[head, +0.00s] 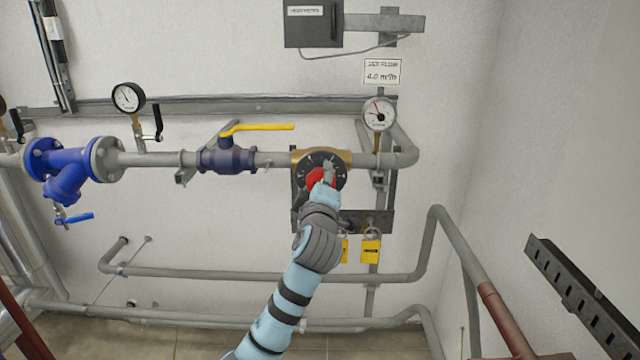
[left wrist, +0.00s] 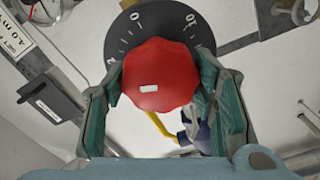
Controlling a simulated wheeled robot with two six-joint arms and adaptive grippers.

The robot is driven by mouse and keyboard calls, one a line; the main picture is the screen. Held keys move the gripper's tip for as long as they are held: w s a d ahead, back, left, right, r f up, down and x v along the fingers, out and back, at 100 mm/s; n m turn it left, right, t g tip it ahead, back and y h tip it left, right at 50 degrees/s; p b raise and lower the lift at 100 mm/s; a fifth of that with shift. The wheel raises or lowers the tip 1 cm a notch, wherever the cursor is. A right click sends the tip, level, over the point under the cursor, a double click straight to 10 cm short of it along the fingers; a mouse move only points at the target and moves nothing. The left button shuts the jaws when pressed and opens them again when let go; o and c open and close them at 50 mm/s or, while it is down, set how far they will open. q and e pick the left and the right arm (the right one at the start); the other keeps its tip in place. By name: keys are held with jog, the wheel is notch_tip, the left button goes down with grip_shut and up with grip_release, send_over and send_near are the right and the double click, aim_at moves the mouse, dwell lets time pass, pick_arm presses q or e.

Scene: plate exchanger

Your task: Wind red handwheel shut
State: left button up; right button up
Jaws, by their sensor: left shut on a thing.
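The red handwheel (head: 318,180) sits on the brass valve (head: 338,157) in the horizontal pipe, in front of a round black dial. My left gripper (head: 324,174) reaches up to it and covers part of it in the head view. In the left wrist view the red handwheel (left wrist: 160,78) lies between the two green-padded fingers of my left gripper (left wrist: 162,105), which are shut on it. A small white mark shows on its face. The black dial (left wrist: 165,20) behind it shows the numbers 0, 10 and 2. My right gripper is not in view.
A dark blue valve with a yellow lever (head: 255,127) is left of the handwheel. A gauge (head: 379,114) stands to its upper right. Yellow tags (head: 371,251) hang below. A lower grey pipe (head: 250,273) crosses beneath, and a dark slotted rail (head: 580,290) is at right.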

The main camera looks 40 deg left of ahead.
pick_arm(q)
jog(key=m, duration=0.7)
jog(key=shift+f, duration=0.2)
jog(key=m, duration=0.7)
jog(key=shift+d, duration=0.1)
dwell(0.3)
jog(key=o, duration=1.2)
jog(key=shift+r, duration=0.15)
jog(key=v, duration=0.7)
jog(key=shift+s+d, duration=0.2)
jog(key=shift+d, duration=0.05)
